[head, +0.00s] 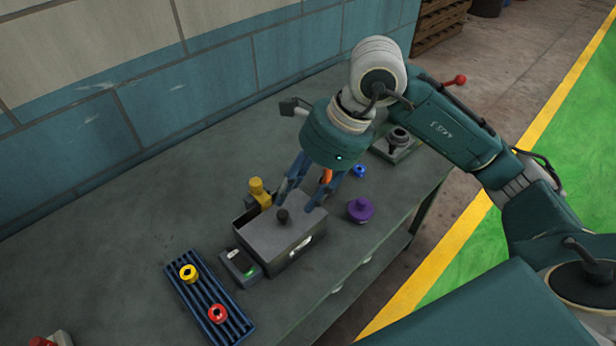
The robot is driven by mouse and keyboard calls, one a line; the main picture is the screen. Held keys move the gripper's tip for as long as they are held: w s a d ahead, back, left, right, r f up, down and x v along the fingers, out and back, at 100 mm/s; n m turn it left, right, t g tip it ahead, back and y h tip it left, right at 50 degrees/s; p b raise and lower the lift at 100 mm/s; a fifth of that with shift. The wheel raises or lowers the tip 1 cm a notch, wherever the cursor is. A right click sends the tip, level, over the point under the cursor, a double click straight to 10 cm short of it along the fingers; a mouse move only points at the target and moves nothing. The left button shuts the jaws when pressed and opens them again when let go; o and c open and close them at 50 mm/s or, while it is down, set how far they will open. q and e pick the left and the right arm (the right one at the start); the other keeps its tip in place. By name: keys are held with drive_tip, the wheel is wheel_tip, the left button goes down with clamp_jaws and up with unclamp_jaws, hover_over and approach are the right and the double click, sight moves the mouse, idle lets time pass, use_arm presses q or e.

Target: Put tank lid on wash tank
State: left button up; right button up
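The wash tank (290,262) is a grey box on the bench, with a white mark on its front face. The tank lid (268,234) is a flat grey plate with a black knob, lying over the top of the tank. A dark strip shows at the tank's far left edge, so the lid looks a little off to one side. My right gripper (295,206) points down over the lid with its fingers apart. The black knob is close by the left fingertip; whether they touch I cannot tell. My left gripper is not in view.
A yellow fitting (259,190) stands close behind the tank and a small grey device (240,268) at its left. A blue rack (207,300) holds yellow and red rings. A purple knobbed piece (360,210) stands right of the tank.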

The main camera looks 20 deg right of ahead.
drive_tip(key=v, duration=0.5)
drive_tip(key=shift+r, duration=0.2)
drive_tip(key=shift+s+f, duration=0.1)
